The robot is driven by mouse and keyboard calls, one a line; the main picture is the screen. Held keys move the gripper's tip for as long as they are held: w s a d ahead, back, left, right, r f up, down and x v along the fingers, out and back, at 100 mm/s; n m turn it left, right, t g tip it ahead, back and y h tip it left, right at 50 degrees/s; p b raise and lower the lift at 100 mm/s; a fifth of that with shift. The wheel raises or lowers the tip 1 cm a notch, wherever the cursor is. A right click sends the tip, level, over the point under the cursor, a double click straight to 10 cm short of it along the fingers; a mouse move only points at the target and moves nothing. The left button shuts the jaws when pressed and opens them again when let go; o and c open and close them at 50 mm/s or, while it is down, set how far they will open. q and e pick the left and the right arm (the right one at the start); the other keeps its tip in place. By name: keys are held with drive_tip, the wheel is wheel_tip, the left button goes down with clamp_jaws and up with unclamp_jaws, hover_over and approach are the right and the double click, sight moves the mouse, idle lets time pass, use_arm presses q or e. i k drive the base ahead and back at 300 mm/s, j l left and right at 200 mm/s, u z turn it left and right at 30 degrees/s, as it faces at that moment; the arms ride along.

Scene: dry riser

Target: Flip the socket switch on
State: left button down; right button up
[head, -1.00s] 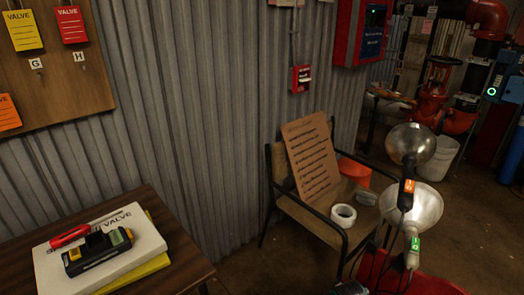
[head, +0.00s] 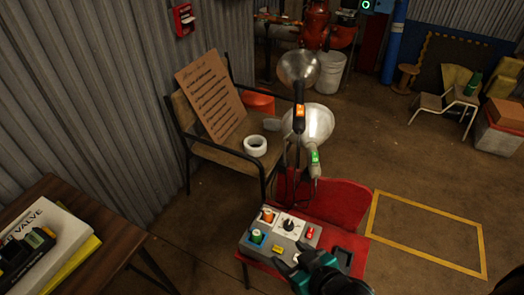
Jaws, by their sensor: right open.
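A grey control box (head: 257,243) sits on a red chair (head: 335,205) at the lower middle of the head view. On its top are an orange plug or button (head: 268,215), a green one (head: 257,236), a black knob (head: 289,225) on a white plate, a small red switch (head: 310,232) and a yellow label (head: 277,250). I cannot tell which way the red switch is set. My right gripper (head: 287,262) is open and empty over the near edge of the box, hiding part of it. My left gripper is not in view.
Two metal lamps, one with an orange tag (head: 300,111) and one with a green tag (head: 315,157), stand behind the box. A bench (head: 208,150) holds a cardboard sign and white tape roll (head: 255,146). A wooden table (head: 90,220) is at left.

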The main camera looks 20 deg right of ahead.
sight(309, 234)
drive_tip(key=z, duration=0.9)
